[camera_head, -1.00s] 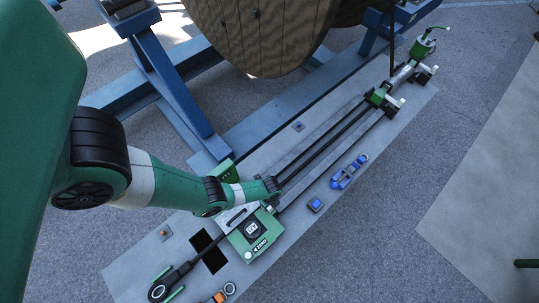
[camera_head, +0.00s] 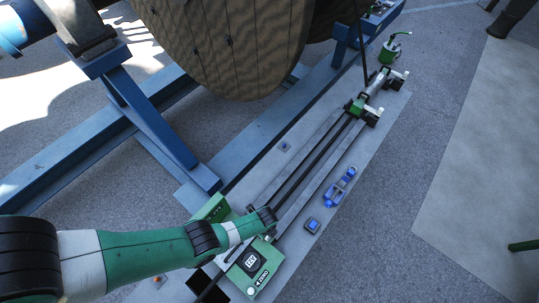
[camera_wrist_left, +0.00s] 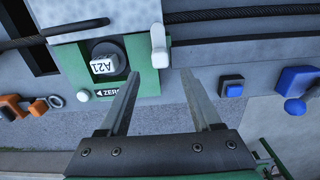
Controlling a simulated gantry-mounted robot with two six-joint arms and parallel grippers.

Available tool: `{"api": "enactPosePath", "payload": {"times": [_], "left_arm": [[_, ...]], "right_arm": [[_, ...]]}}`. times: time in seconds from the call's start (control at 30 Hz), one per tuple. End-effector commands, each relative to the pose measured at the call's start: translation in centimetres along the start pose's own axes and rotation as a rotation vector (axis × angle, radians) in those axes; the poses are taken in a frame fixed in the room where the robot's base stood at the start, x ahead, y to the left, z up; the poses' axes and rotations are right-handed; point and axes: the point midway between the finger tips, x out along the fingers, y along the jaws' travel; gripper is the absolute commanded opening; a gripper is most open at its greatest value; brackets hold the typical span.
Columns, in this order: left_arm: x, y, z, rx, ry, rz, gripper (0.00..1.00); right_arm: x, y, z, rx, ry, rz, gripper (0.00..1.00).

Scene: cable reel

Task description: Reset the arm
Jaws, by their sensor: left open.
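My left arm comes in from the lower left in the head view and ends over a green unit (camera_head: 262,281) with a dark round dial. Its gripper is not clearly visible there. In the left wrist view my left gripper (camera_wrist_left: 159,76) is open, its two fingers apart with nothing between them. I cannot tell whether the fingers touch the unit. My right gripper is not in view.
A large wooden reel (camera_head: 235,45) on a blue frame (camera_head: 150,120) stands at the back. Rails run from the unit to a far clamp (camera_head: 357,107). A blue box (camera_head: 312,225) and a blue tool (camera_head: 340,187) lie beside them.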

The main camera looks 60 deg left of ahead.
Motion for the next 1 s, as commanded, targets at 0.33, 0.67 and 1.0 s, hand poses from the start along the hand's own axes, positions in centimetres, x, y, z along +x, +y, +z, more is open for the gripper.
{"api": "enactPosePath", "payload": {"times": [0.33,0.67,1.0], "left_arm": [[-0.6,-1.1,-0.3,0.0,0.005,-0.017,0.65],[-14.4,-18.7,-5.9,-0.005,0.14,-0.441,0.65],[-41.6,-31.0,-10.0,-0.168,0.432,-1.014,0.65]], "right_arm": [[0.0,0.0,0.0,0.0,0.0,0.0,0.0],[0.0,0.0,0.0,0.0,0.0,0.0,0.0],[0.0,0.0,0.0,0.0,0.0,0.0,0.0]]}}
